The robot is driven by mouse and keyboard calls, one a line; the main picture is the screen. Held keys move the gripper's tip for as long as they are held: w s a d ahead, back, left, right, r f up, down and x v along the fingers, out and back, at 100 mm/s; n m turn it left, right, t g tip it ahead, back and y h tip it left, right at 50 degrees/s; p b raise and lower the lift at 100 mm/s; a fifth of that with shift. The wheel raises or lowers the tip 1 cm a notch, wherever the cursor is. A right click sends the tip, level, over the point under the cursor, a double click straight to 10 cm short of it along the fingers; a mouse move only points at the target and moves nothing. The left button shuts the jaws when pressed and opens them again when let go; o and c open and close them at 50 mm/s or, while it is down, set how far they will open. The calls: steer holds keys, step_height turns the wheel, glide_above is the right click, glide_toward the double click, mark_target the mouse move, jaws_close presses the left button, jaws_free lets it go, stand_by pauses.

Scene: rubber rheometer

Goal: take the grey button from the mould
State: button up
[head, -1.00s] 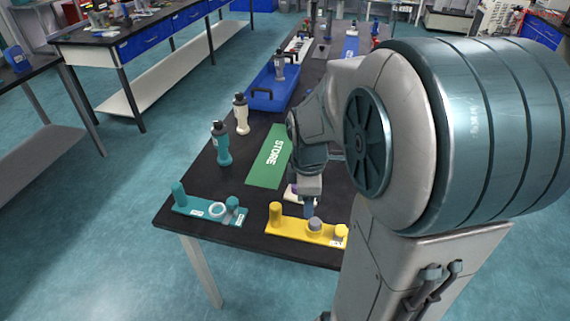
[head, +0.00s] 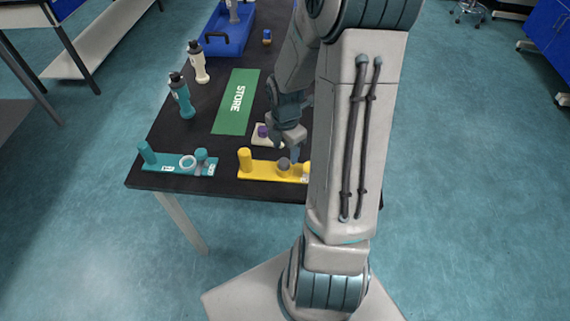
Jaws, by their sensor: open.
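The grey button (head: 283,164) sits in the middle of the yellow mould (head: 260,170), near the front edge of the black table. The mould has a yellow post (head: 245,159) at its left end; its right end is partly hidden behind my arm. My gripper (head: 291,153) points down just above and beside the button. It is open, with one finger showing clearly. I cannot tell whether a finger touches the button.
A teal fixture (head: 152,164) with a white ring (head: 187,162) stands left of the mould. A pale block with a purple top (head: 262,131) lies behind it. A green STORE mat (head: 236,103), two bottles (head: 181,97) (head: 198,63) and a blue tray (head: 226,42) are farther back.

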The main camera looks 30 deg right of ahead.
mark_target(284, 162)
steer(key=shift+w+f, duration=0.15)
steer(key=shift+f, duration=1.3)
steer(key=shift+w+f, duration=0.1)
steer(key=shift+f, duration=1.3)
steer(key=c, duration=1.1)
